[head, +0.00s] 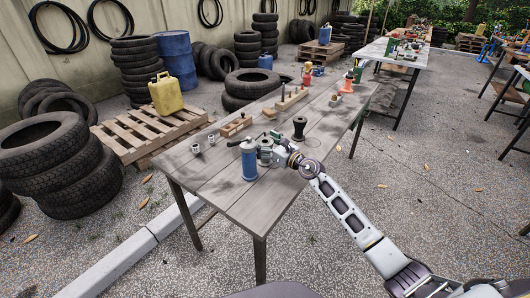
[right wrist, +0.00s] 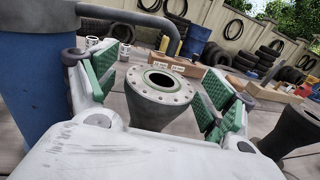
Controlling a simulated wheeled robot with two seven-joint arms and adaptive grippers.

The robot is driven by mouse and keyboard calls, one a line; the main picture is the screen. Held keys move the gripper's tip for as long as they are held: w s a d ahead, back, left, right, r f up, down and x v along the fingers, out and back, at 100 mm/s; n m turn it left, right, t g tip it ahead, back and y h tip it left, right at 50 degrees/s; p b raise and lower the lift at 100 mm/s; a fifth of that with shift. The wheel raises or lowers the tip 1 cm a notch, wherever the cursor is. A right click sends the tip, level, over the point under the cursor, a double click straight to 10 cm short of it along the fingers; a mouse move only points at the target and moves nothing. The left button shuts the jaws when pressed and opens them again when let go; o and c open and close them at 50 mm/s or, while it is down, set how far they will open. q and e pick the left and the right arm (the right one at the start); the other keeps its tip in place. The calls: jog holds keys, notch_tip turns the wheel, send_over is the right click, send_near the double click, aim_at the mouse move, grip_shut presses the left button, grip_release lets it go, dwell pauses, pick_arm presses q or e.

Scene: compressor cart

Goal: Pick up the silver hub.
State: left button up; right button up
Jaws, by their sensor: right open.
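The silver hub (right wrist: 158,95), a grey flared piece with a round bolted flange and a dark centre hole, stands upright on the table. In the right wrist view it is between the green-padded fingers of my right gripper (right wrist: 165,85), which is open with a gap visible on each side. In the head view my right gripper (head: 272,149) is low over the near part of the table, and the hub (head: 265,143) is partly hidden by it. My left gripper is not in view.
A blue cylinder (head: 249,160) with a grey pipe stands close to the left of the gripper. A dark spool (head: 299,127) stands to the right. Two small silver pieces (head: 196,149) (head: 211,140) and wooden blocks (head: 236,125) lie farther back. The table's front-left boards (head: 215,185) are clear.

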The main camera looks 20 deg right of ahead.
jog(key=c, duration=1.6)
jog(key=shift+o, duration=0.2)
jog(key=shift+r, duration=0.1)
